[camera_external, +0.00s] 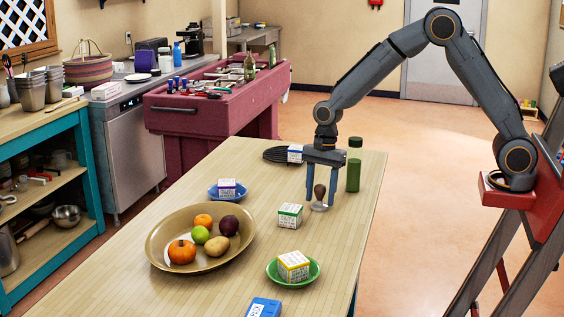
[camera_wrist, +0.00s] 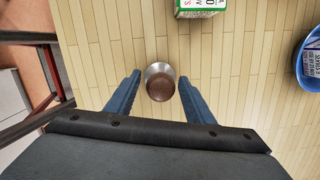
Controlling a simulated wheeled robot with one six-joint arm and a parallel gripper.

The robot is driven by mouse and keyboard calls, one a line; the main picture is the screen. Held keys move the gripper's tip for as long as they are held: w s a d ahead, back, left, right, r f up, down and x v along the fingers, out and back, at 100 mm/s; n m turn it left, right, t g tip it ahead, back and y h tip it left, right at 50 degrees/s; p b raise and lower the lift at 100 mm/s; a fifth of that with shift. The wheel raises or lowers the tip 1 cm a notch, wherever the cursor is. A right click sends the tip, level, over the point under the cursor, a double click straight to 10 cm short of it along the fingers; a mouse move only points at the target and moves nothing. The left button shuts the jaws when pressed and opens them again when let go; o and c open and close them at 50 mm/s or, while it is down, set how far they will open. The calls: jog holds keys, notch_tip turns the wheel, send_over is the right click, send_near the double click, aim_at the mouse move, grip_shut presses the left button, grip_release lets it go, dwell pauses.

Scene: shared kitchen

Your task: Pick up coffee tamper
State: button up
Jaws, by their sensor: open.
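The coffee tamper (camera_external: 319,194) stands upright on the wooden table, with a dark brown knob handle and a silvery metal base. My gripper (camera_external: 322,200) points down over it, with its two blue fingers apart on either side of the handle. In the wrist view the tamper (camera_wrist: 160,82) lies between and slightly beyond the tips of my open gripper (camera_wrist: 160,82). Nothing is held.
A green bottle (camera_external: 354,165) stands close right of my gripper. A green-and-white box (camera_external: 290,215) is near the tamper on its left. A large fruit bowl (camera_external: 158,252) and a green plate (camera_external: 275,273) are farther forward on the table (camera_external: 215,297).

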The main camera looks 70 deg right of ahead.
grip_shut()
jog(key=shift+r, duration=0.1)
